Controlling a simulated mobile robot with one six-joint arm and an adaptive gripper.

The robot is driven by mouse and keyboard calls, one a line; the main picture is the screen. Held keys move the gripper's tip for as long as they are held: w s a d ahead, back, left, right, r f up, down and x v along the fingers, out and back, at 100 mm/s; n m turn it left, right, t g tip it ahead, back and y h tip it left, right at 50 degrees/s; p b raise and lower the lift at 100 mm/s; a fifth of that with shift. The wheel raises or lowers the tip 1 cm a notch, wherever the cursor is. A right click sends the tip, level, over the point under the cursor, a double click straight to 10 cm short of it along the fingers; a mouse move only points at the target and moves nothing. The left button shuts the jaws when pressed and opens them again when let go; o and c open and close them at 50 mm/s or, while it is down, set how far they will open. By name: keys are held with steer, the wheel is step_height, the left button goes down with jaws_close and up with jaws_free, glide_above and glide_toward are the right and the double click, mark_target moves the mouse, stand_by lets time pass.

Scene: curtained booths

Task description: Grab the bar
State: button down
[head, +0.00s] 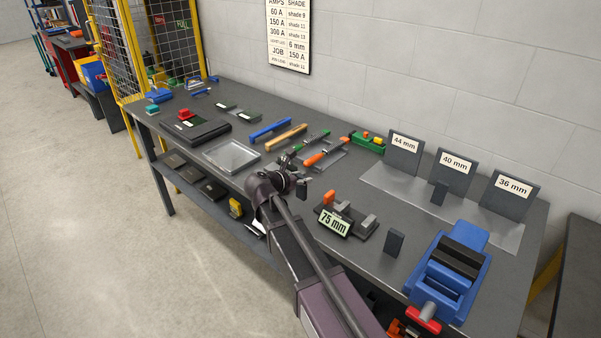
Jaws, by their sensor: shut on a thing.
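My gripper (298,181) is above the middle of the grey bench, at the end of my arm. It is shut on a small dark bar (303,190), which shows just past the fingers; my wrist and fingers hide part of the grip. A similar dark bar (394,243) stands upright on the bench in front of the blue vise (449,270). Another dark bar (438,193) stands by the 40 mm sign (454,171). A measuring fixture with an orange lever and a 75 mm display (334,222) sits right of my gripper.
Signs for 44 mm (404,154) and 36 mm (511,195) stand on a pale plate (385,184) at the back. A wall bounds the bench's back.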

steer(key=s+d+r+p, duration=0.1)
steer(key=s, duration=1.1)
steer(key=shift+s+d+r, duration=0.15)
steer(key=shift+s+d, duration=0.15)
steer(key=shift+s, duration=0.1)
